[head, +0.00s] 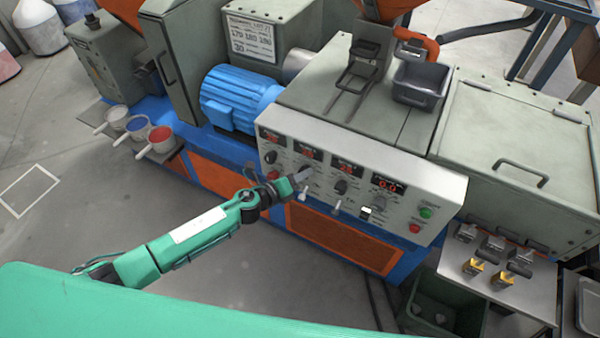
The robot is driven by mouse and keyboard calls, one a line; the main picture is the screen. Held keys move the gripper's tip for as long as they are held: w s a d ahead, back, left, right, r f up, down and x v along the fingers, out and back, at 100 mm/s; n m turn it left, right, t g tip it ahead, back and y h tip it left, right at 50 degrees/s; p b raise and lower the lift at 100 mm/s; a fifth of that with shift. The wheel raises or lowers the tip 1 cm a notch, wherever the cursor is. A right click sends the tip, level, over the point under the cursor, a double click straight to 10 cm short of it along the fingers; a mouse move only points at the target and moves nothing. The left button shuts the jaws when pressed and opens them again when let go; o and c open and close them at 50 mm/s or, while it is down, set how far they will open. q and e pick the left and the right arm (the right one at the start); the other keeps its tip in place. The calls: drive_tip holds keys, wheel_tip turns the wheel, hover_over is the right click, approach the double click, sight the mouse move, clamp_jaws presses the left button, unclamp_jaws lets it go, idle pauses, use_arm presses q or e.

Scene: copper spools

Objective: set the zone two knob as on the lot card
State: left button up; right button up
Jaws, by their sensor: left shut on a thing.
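The lot card (252,38) is a white sheet on the machine's grey cabinet; its large line seems to read 170 180 190, the rest is too small. The sloping control panel (437,187) has a row of red displays with dark knobs below. My left gripper (300,177) reaches the panel from the left and is shut on the second knob from the left, the zone two knob (306,170), which it partly hides. The display above it (307,152) is lit, but its digits are too small to read. My right gripper is not in view.
Small toggles (336,208) and a third knob (341,187) sit close right of my gripper. A green button (425,212) and a red button (414,228) are at the panel's right. Open floor lies in front.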

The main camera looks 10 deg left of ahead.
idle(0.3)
use_arm(q)
drive_tip(key=o, duration=1)
drive_tip(key=shift+c, duration=0.2)
drive_tip(key=shift+s, duration=0.1)
drive_tip(key=b+v, duration=0.2)
drive_tip(key=v, duration=1.1)
drive_tip(key=shift+s+a, duration=0.2)
drive_tip(key=shift+r, duration=0.1)
